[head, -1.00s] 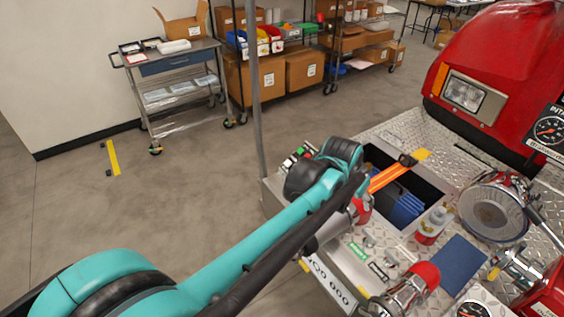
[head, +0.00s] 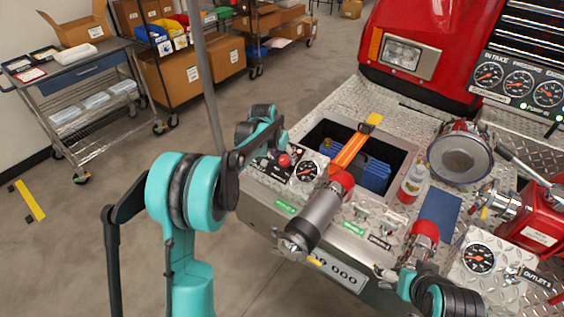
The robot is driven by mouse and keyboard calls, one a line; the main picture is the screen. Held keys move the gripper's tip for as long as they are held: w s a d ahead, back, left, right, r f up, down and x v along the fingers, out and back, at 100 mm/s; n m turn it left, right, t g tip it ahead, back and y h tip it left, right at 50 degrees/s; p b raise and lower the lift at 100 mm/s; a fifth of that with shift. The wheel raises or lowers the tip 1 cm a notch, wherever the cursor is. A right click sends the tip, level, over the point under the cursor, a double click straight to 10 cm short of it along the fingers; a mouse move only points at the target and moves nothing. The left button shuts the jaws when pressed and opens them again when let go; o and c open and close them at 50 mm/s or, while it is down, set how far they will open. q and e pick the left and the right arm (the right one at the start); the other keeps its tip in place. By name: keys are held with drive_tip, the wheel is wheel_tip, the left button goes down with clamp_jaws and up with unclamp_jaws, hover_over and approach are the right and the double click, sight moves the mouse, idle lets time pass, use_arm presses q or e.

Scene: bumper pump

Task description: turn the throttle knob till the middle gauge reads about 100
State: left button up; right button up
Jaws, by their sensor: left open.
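The gauge panel (head: 512,92) stands at the upper right in the head view, with three dials side by side. The middle gauge (head: 518,84) is small, and I cannot read its needle exactly. I cannot clearly single out the throttle knob; a red knob (head: 284,160) sits on the control plate at the bumper's left end, beside a single dial (head: 306,171). My left gripper (head: 268,160) is open at that plate, close to the red knob and partly hidden by my arm. I cannot tell whether they touch.
An open bin (head: 402,158) in the bumper holds a blue item and an orange strap (head: 350,148). A red-capped cylinder (head: 320,212), a white-and-red bottle (head: 413,184), a round chrome siren (head: 460,155) and a blue pad (head: 439,214) crowd the deck.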

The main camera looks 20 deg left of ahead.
use_arm(q)
drive_tip(key=shift+x, duration=1.05)
drive_tip(key=c, duration=1.1)
drive_tip(key=shift+c, duration=0.2)
drive_tip(key=shift+d, duration=0.1)
